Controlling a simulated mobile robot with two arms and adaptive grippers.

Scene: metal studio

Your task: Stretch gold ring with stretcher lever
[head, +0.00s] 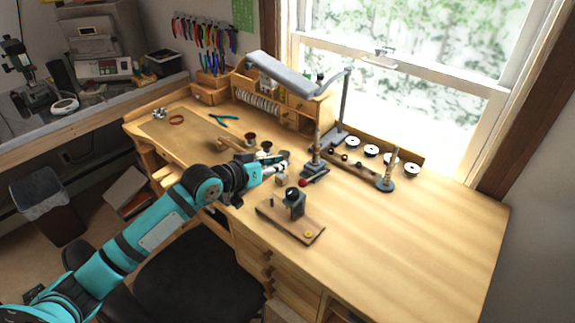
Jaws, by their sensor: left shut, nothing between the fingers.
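A small dark ring stretcher (297,207) appears to be mounted on a wooden board (279,222) near the front edge of the bench. A small gold piece, likely the gold ring (308,234), lies on the board's front right end. A red ball (302,183) shows just behind the stretcher; I cannot tell whether it is the lever's knob. My left gripper (284,165) reaches in from the left, behind and slightly left of the stretcher. It is shut and empty, apart from the stretcher and the gold piece. My right gripper is out of view.
A dark stand (315,172) with a post rises behind the stretcher. A lamp (291,70) spans above the wooden drawer unit (297,121). Teal pliers (223,120) lie at the back left. Several white spools line the window side. The bench's right half is clear.

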